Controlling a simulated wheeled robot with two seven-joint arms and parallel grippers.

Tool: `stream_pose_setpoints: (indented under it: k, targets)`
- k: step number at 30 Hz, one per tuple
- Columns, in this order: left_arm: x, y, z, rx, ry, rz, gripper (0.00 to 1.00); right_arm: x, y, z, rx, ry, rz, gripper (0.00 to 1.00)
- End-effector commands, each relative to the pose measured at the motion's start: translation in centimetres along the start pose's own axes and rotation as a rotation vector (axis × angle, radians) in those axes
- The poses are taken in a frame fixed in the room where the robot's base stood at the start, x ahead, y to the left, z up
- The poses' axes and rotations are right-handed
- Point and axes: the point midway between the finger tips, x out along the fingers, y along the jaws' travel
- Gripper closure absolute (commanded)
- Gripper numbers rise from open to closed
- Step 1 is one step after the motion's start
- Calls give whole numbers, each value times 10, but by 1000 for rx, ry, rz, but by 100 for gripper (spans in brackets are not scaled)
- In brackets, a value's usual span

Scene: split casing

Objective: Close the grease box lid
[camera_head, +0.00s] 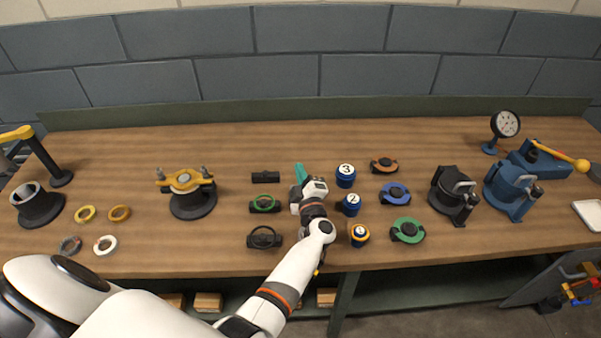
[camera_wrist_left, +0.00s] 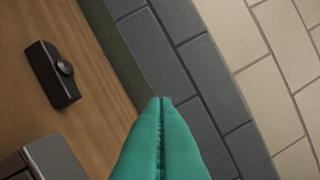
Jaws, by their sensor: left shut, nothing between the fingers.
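My left gripper (camera_head: 299,171) has teal fingers pressed together with nothing between them. It is over the middle of the bench, just left of the blue jars. In the left wrist view its shut fingertips (camera_wrist_left: 161,100) point toward the grey wall. A small black block with a round knob (camera_wrist_left: 62,72) lies on the wood in that view; a low black block also shows in the head view (camera_head: 265,177), left of the gripper. I cannot tell for sure which thing is the grease box; no raised lid is clearly seen. My right gripper is not in view.
Blue numbered jars (camera_head: 346,176) stand close right of my gripper. A green-ringed part (camera_head: 264,204) and a black ringed part (camera_head: 265,238) lie left. A black casing (camera_head: 455,196) and a blue casing (camera_head: 513,191) stand right. The back strip of the bench is clear.

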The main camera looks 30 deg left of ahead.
Motion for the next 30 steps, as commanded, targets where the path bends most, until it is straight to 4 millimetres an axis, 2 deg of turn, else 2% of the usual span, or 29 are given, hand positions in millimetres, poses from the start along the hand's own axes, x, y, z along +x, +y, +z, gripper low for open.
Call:
stream_pose_setpoints:
  k: [1, 15, 19, 25, 30]
  targets:
    - [1, -10, 5, -1, 0, 0, 100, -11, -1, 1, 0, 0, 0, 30]
    - [8, -73, 40, 0, 0, 1, 100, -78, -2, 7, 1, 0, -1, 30]
    - [9, -79, 43, -1, 0, 1, 100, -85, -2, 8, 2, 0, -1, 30]
    - [8, -79, 42, 4, 11, -9, 100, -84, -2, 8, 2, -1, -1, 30]
    - [-3, -96, 36, 72, 165, -134, 100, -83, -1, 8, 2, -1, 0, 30]
